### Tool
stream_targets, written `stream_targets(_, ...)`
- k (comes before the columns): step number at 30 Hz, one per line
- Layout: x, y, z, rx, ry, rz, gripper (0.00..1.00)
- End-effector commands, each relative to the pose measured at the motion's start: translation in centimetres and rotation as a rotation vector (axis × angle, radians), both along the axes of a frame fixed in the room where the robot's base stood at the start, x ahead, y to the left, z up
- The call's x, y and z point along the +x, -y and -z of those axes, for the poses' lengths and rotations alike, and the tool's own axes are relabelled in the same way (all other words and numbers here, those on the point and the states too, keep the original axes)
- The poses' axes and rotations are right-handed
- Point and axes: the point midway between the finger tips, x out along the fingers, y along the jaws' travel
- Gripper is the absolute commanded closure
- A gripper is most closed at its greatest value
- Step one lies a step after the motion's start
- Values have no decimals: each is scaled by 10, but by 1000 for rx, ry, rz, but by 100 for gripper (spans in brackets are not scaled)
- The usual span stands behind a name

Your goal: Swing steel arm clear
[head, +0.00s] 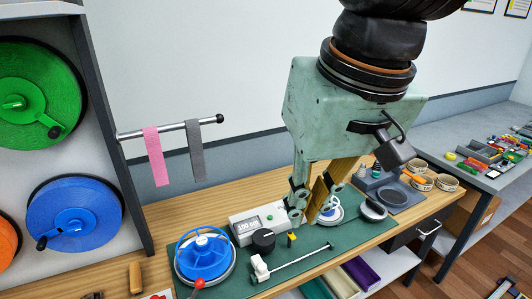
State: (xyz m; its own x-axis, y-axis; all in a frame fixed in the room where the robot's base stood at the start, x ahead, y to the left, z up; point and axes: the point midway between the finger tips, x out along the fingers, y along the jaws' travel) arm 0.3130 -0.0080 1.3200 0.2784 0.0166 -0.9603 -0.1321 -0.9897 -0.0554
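A steel arm (168,130) sticks out sideways from the edge of the grey reel shelf and ends in a black ball knob (219,118). A pink strap (154,157) and a grey strap (196,150) hang from it. A second, thinner steel rod (298,258) lies over the green mat, running from a white block (260,267) to a small dark tip. I cannot tell which one the task means. My gripper (303,218) points down beside the white display box, well right of the strap arm and apart from it. Its finger gap is unclear from this angle.
The green mat (222,287) on the wooden bench holds a blue handwheel (203,256), a white display box (258,222) and a black knob (263,240). Green and blue reels (74,215) fill the left shelf. The wall above the bench is clear.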

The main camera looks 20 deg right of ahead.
Motion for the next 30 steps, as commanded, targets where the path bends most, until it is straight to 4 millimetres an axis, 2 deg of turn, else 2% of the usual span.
stream_targets(3, 12, 4, -6, 16, -18, 37, 100)
stream_targets(30, 104, 42, -29, 148, -137, 314, 100)
